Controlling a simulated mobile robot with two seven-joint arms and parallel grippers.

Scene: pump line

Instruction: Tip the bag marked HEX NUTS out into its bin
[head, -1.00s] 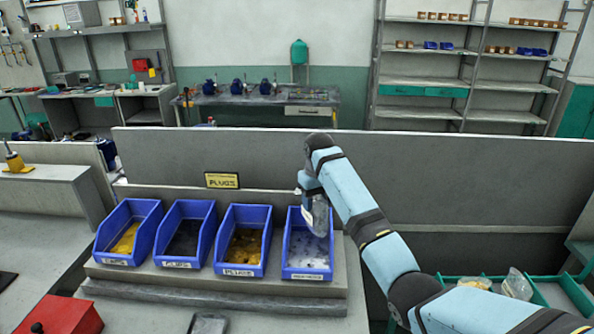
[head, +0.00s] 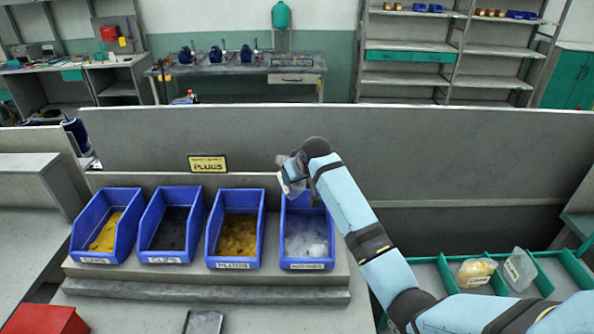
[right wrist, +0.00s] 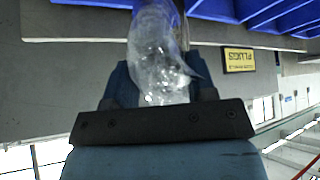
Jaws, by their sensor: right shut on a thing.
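My right gripper (head: 290,172) is above the back end of the rightmost blue bin (head: 289,238). It is shut on a clear bag (head: 294,188); the bag also fills the middle of the right wrist view (right wrist: 160,60). The bag is see-through, with bright glints and creases; any print on it is not readable, and I cannot tell how much is inside. The bin holds pale, whitish contents (head: 308,243) towards its front; its front label (head: 307,266) is too blurred to read surely. My left gripper is not in view.
Three more blue bins stand to the left, the nearest labelled PLUGS (head: 234,265). A yellow PLUGS sign (head: 208,163) is on the low wall behind. A green-edged tray (head: 545,283) at right holds two bags (head: 477,271) (head: 519,269). A red box (head: 45,320) is at front left.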

